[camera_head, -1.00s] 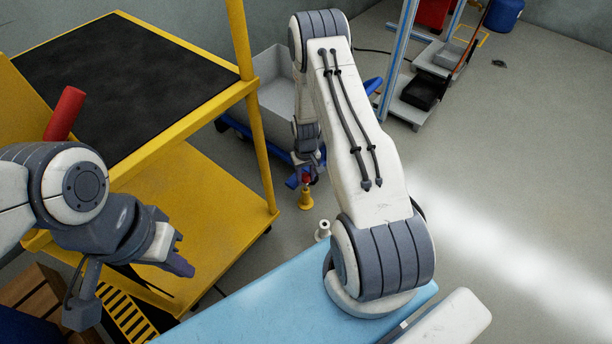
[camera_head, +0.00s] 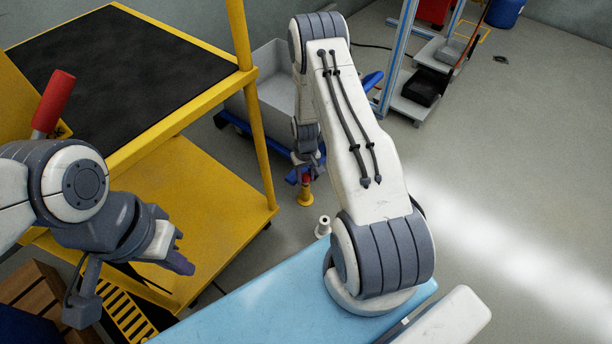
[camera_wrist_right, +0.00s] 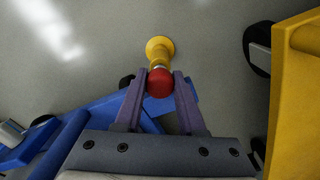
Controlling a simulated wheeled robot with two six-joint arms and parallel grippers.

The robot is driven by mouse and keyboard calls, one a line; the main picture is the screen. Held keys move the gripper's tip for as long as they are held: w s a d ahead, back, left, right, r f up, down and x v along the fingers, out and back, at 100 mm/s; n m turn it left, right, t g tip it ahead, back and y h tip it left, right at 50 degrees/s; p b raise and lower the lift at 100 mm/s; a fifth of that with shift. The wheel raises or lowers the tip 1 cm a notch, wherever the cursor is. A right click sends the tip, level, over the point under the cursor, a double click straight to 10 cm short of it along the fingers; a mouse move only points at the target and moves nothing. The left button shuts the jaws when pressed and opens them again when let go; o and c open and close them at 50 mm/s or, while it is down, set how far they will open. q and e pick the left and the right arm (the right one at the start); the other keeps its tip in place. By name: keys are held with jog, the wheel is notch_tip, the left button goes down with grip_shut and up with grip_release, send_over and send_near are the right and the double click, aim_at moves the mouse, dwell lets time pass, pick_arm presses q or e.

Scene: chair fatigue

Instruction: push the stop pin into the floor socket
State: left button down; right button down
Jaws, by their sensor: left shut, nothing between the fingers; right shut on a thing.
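The stop pin shows as a red round knob (camera_wrist_right: 159,83) between the fingers of my right gripper (camera_wrist_right: 159,88) in the wrist view. A short bit of pale shaft shows beyond the knob, in line with the yellow floor socket (camera_wrist_right: 159,48). In the head view the red knob (camera_head: 306,178) is right above the flared yellow socket (camera_head: 305,196), under my right gripper (camera_head: 305,170). How deep the pin sits in the socket cannot be told. My left gripper (camera_head: 182,265) is shut and empty, over the lower deck of the yellow cart.
The yellow cart (camera_head: 200,196) with a black top stands on the left, close to the socket. A grey bin on a blue dolly (camera_head: 240,128) is behind. A small pale post (camera_head: 323,226) stands nearby. Open floor lies at the right.

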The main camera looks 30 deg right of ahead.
jog(key=shift+f+b, duration=0.35)
jog(key=shift+f, duration=0.25)
jog(key=shift+c, duration=2.1)
grip_release()
jog(key=shift+r, duration=0.1)
notch_tip(320, 180, up, 10)
jog(key=p, duration=0.6)
jog(key=shift+r, duration=0.15)
